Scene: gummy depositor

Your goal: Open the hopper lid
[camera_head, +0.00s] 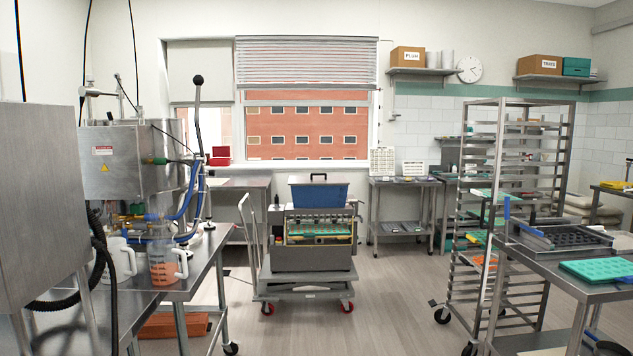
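The depositor (313,257) stands on a wheeled cart in the middle of the room, in front of the window. A blue hopper (320,196) sits on top of it. The hopper lid (300,180) is a grey flat cover with a black handle (318,176), and it lies closed over the hopper's top. Green moulds (320,230) show in the depositor's front opening. Neither of my grippers is in view, so nothing shows of what they hold.
Open grey floor (385,300) lies around the cart (302,289). A steel table (190,275) with pitchers and hoses stands at left. A tall rack (500,200) and a table with a green mould (598,270) stand at right.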

